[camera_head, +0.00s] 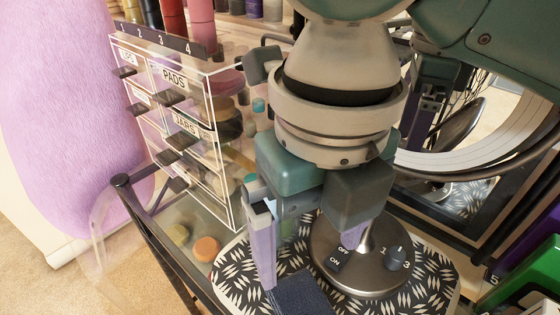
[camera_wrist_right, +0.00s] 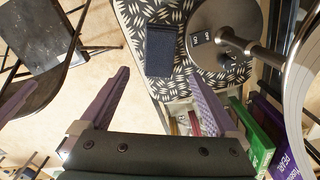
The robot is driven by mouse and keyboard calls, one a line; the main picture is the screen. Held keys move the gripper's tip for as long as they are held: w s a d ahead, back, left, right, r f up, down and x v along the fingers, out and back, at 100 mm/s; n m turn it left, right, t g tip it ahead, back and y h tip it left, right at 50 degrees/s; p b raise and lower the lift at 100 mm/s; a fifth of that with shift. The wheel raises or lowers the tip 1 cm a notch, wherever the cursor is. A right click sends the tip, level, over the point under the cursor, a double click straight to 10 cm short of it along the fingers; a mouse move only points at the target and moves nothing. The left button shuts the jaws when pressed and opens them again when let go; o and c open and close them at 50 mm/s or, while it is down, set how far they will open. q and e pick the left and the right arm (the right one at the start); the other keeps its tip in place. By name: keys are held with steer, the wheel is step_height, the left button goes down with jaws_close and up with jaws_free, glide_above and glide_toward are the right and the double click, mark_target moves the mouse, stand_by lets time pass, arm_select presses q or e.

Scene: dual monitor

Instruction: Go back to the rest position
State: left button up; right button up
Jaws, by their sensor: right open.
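My right gripper (camera_head: 310,265) comes down from the top of the head view, over the patterned mat (camera_head: 235,285). Its two lilac fingers are apart with nothing between them, and they also show in the right wrist view (camera_wrist_right: 158,76). A dark blue flat block (camera_head: 298,298) lies on the mat near the fingertips; it shows whole in the wrist view (camera_wrist_right: 160,50). The round metal mirror base (camera_head: 350,275), with an OFF/ON switch and a knob, stands beside the gripper and is partly hidden by it. My left gripper is not in view.
A clear drawer box (camera_head: 190,125) with labels stands left of my right arm. A round mirror (camera_head: 480,120) stands close on the right. An orange disc (camera_head: 206,249) lies on the glass shelf. A green box (camera_head: 530,275) is at the lower right.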

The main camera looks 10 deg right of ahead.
stand_by(0.3)
steer(key=shift+r, duration=0.1)
steer(key=s+a+r+m+t+y+p, duration=0.1)
steer(key=s+a+r+m+y+p, duration=0.1)
steer(key=r+m+p, duration=0.45)
steer(key=s+a+r+m+t+y+p, duration=0.1)
steer(key=s+a+m+y+p, duration=0.15)
steer(key=m, duration=0.65)
steer(key=s+d+r+m+t+h+p, duration=0.1)
steer(key=s+d+r+m+p, duration=0.15)
steer(key=d+m, duration=0.35)
steer(key=s+d+r+m+h+p, duration=0.25)
steer(key=d+m+p, duration=0.2)
steer(key=m, duration=0.35)
steer(key=s+d+r+m+t+h+p, duration=0.1)
steer(key=s+d+r+m+p, duration=0.15)
steer(key=d+m, duration=0.45)
step_height(320, 180, up, 36)
steer(key=a+p, duration=0.1)
steer(key=p, duration=3.5)
steer(key=shift+w+a+p, duration=0.2)
steer(key=shift+w+p, duration=0.1)
steer(key=shift+m, duration=0.25)
